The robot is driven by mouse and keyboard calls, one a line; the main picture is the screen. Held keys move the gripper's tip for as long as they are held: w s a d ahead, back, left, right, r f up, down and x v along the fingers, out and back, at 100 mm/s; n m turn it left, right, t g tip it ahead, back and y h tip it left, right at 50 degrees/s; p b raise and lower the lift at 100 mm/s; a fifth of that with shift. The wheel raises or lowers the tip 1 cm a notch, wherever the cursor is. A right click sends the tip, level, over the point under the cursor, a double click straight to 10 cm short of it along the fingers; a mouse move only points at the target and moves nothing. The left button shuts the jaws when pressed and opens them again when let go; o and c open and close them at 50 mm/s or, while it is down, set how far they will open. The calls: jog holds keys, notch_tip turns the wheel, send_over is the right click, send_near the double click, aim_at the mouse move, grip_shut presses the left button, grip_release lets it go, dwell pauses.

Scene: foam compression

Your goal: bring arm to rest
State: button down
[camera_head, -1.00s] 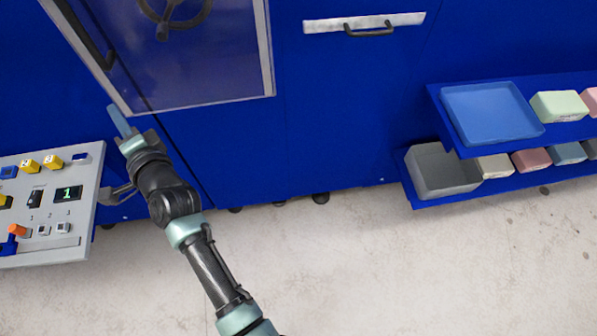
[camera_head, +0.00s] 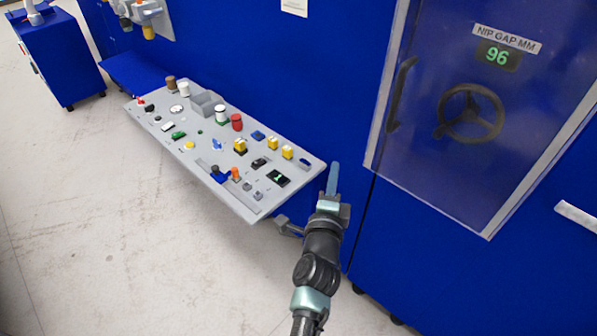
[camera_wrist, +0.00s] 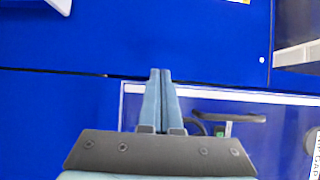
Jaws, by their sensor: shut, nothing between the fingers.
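My gripper (camera_head: 333,180) is just right of the control panel (camera_head: 258,208) in the head view, in front of the blue machine front. In the wrist view my gripper (camera_wrist: 160,75) shows its two fingers pressed side by side, with nothing between them. My arm reaches up from the bottom of the head view. I cannot tell exactly how far the fingertips are from the blue front.
A clear door (camera_head: 425,150) with a dark handle covers a handwheel (camera_head: 470,112) and a display reading 96. The panel carries several buttons and knobs close to my gripper. A blue cabinet (camera_head: 60,60) stands far left. The floor (camera_head: 100,220) is clear.

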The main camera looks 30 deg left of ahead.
jog(key=s+a+p, duration=0.2)
jog(key=a+p, duration=0.1)
jog(key=s+a+p, duration=0.1)
jog(key=a, duration=0.1)
jog(key=shift+f, duration=0.3)
jog(key=w+d+r+n+t, duration=0.1)
jog(key=d+r+n, duration=0.2)
jog(key=r, duration=0.7)
jog(key=w+d+r+n+t+y, duration=0.1)
jog(key=w+d+r+n+t, duration=0.15)
jog(key=r, duration=0.85)
jog(key=d+r+n+t, duration=0.1)
jog(key=d+r+n, duration=0.15)
jog(key=r, duration=0.75)
jog(key=s+d+r+n+t+h, duration=0.1)
jog(key=s+d+r+t+h, duration=0.1)
jog(key=s+d+r, duration=0.4)
jog(key=s+d+r+n+t+h, duration=0.2)
jog(key=s+d+r, duration=0.4)
jog(key=r, duration=0.5)
jog(key=s+d+r+n+t+h, duration=0.2)
jog(key=s+d+r+h, duration=0.2)
jog(key=s+d+r, duration=0.2)
notch_tip(320, 180, up, 2)
jog(key=shift+d+r+b, duration=0.25)
jog(key=shift+d+b, duration=0.1)
jog(key=shift+d, duration=0.4)
